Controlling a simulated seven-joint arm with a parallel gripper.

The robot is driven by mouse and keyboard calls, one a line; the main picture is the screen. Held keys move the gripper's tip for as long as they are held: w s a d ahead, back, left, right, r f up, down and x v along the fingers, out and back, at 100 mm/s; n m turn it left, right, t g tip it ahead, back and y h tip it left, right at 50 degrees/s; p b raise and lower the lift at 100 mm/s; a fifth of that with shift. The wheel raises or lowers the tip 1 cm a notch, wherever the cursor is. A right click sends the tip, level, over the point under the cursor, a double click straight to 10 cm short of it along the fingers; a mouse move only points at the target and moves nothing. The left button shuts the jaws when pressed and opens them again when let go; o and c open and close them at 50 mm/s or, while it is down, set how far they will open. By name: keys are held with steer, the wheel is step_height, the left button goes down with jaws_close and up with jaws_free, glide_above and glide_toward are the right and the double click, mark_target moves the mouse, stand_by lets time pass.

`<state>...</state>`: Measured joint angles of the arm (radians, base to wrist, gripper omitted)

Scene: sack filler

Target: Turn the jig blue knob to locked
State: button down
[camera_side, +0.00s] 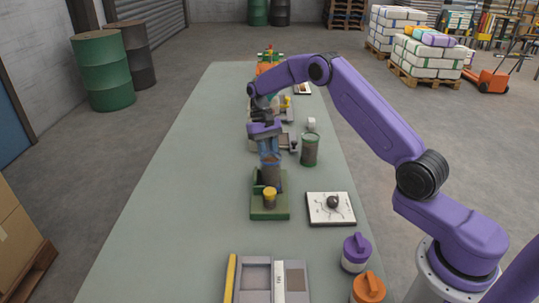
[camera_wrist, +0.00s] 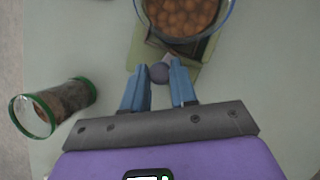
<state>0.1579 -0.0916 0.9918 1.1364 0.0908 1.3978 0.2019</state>
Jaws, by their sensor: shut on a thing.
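The green jig (camera_side: 270,213) stands on the long table, with a glass jar of brown round pieces (camera_side: 272,177) upright on it. The jar's open top (camera_wrist: 185,15) shows at the upper edge of the wrist view. My gripper (camera_wrist: 159,72) points at the jig, and its two blue fingers are shut on a small blue-grey knob (camera_wrist: 158,73) beside the jar. A pale piece (camera_wrist: 172,62) sits against the knob. In the side view my gripper (camera_side: 268,157) is at the jar's top, and the knob is hidden. I cannot read its locked mark.
The table's left side is clear.

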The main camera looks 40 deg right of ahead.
steer(key=shift+a+n+h, duration=0.1)
steer(key=shift+n+h, duration=0.6)
steer(key=shift+n, duration=0.9)
steer(key=c, duration=1.2)
jaws_free()
steer(key=shift+v, duration=3.8)
